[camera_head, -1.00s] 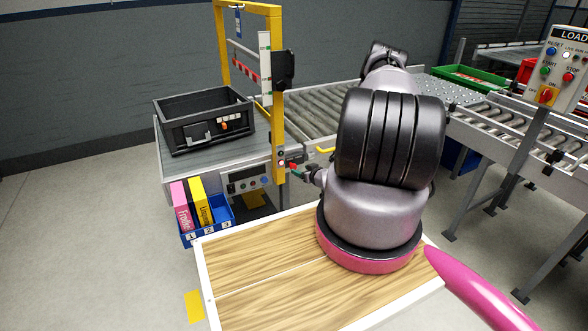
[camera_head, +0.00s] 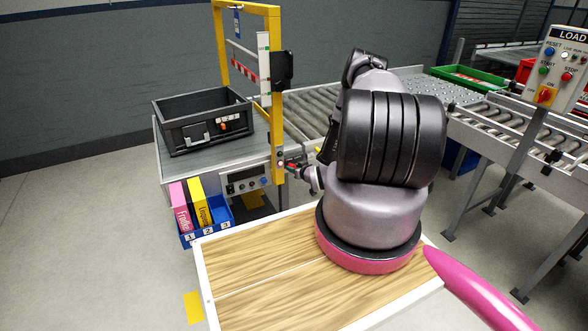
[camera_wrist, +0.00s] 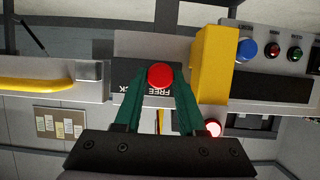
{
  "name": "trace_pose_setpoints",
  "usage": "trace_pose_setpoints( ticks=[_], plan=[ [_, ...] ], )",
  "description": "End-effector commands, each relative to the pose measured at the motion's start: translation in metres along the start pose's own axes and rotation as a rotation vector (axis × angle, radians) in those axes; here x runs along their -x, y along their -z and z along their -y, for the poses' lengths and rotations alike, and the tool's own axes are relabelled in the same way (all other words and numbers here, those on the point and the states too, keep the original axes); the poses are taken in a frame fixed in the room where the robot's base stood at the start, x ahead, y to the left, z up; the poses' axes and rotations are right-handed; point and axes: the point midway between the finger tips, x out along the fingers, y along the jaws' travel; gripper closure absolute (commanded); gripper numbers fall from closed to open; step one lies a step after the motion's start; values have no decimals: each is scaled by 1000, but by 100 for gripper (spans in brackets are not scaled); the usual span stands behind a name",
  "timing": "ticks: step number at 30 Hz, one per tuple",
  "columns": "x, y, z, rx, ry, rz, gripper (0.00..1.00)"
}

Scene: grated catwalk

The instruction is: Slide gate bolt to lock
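The gate bolt shows as a round red knob (camera_wrist: 160,76) in front of a dark plate in the wrist view. Upside-down lettering on the plate (camera_wrist: 133,84) reads "FREE" and part of another word. The green fingers of my gripper (camera_wrist: 160,72) stand apart on either side of the knob, with their tips close to it. Whether they touch it is unclear.
A yellow handle (camera_wrist: 38,85) sits on the metal bar left of the bolt in the wrist view. A panel with blue, red and green buttons (camera_wrist: 270,52) is right of the yellow post. A black crate (camera_head: 203,120) stands on the conveyor's left section.

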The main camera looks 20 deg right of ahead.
Motion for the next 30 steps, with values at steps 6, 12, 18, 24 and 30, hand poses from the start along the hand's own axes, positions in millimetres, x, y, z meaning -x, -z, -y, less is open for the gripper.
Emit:
trace_pose_setpoints(
  ticks=[6, 12, 18, 24, 30],
  plan=[
    [0, 1, -11, 1, -2, -2, 100],
    [0, 0, -43, 1, -4, -1, 100],
    [0, 0, -47, 1, -4, 1, 100],
    [1, 0, -47, 0, -6, 1, 32],
    [0, 0, -46, 0, -3, 1, 32]
  ],
)
